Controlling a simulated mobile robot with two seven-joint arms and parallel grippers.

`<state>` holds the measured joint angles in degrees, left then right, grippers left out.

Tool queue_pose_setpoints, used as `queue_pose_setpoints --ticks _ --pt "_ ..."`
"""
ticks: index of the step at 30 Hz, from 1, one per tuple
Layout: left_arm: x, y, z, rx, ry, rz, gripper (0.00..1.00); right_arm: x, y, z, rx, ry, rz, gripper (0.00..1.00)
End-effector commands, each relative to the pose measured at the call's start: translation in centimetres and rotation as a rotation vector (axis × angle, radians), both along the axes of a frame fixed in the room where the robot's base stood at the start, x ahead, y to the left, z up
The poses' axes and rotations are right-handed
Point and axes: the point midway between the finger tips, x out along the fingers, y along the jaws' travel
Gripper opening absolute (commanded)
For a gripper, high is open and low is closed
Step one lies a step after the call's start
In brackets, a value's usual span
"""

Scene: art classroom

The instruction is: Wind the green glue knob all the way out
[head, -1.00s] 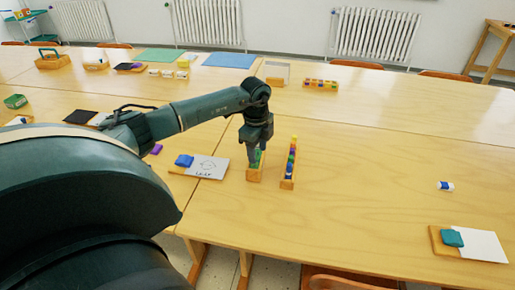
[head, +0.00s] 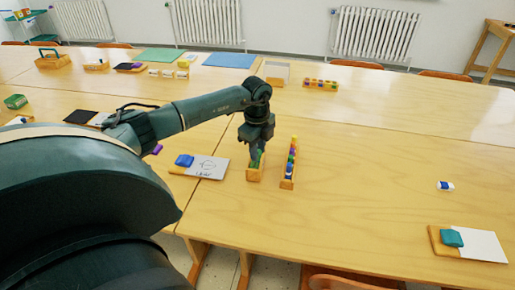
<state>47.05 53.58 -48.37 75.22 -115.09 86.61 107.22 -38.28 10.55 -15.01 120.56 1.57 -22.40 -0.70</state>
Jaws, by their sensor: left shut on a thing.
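My left gripper (head: 257,158) points down over a small wooden holder (head: 254,177) on the table. Green shows between and just below its fingertips, at the green knob (head: 256,163). The gripper is shut on this green knob, and its fingers hide most of it. The knob's threads and its height cannot be made out at this size. My right gripper is not in view.
A wooden rack (head: 288,183) with several coloured pieces stands close to the right of the holder. A board with paper (head: 207,167) and a blue block (head: 184,160) lies to the left. A blue-and-white tube (head: 445,186) lies farther right. The table between is clear.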

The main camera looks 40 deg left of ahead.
Motion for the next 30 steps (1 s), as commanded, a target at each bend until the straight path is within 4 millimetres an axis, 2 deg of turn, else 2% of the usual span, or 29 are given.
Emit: queue_pose_setpoints --ticks 9,20,21,28,30 --pt "0.08 -0.04 0.01 0.004 0.061 -0.291 0.0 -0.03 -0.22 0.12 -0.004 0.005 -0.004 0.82" --pt "0.05 -0.05 -0.07 0.005 0.068 -0.323 0.0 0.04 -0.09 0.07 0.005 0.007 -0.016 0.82" --pt "0.05 -0.05 -0.08 0.005 0.068 -0.323 0.25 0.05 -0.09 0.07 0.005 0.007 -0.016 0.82" --pt "0.06 -0.04 -0.05 0.005 0.068 -0.322 0.44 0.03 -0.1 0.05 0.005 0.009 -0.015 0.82" --pt "0.06 -0.04 -0.04 0.005 0.067 -0.321 0.46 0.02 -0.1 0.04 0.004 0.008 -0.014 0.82"
